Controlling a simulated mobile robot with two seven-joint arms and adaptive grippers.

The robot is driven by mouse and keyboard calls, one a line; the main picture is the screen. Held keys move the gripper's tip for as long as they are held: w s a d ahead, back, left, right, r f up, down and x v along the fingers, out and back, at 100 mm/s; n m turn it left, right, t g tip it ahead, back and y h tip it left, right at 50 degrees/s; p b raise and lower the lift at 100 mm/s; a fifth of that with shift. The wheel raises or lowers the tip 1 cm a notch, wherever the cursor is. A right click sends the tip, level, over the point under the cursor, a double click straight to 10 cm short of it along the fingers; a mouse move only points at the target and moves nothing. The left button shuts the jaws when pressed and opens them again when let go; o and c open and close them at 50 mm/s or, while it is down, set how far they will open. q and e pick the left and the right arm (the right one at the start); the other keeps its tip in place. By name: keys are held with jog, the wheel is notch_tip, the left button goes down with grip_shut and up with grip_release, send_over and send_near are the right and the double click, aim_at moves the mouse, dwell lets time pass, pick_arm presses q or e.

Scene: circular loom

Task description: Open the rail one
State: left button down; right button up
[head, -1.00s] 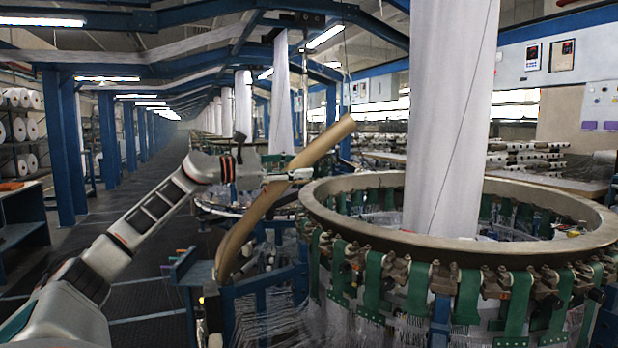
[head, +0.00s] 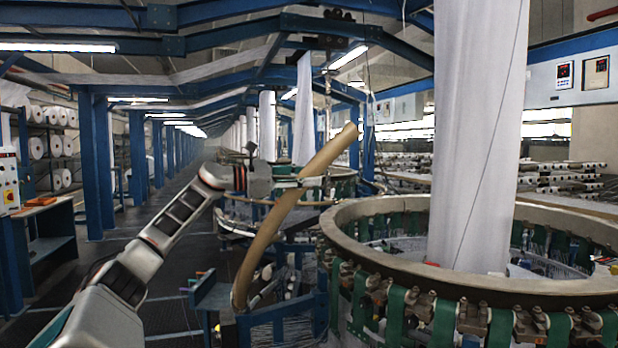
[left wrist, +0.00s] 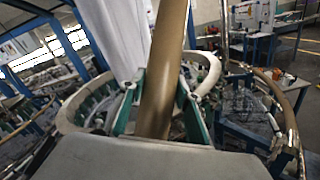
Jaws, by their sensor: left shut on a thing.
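The rail (head: 262,238) is a long, curved, tan-brown segment at the front left of the round loom's ring (head: 345,218). It slants from low left up to a free upper end on the right. My left gripper (head: 312,183) is shut on its upper part. In the left wrist view the rail (left wrist: 166,60) runs between the fingers of my left gripper (left wrist: 160,118), with the loom ring behind it. The rail's lower end is near a blue stand, and I cannot tell how it is joined there. My right gripper is not in view.
White fabric (head: 478,130) rises from the loom's middle. Green straps and fittings line the ring's outside. A small blue stand (head: 213,292) is left of the rail's lower end. A blue workbench (head: 45,240) stands at far left. The dark aisle floor (head: 185,255) between looks clear.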

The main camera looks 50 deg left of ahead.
pick_arm(q)
jog(key=shift+f, duration=0.15)
jog(key=c, duration=1.5)
grip_release()
jog(key=shift+w, duration=0.1)
jog(key=shift+o, duration=0.2)
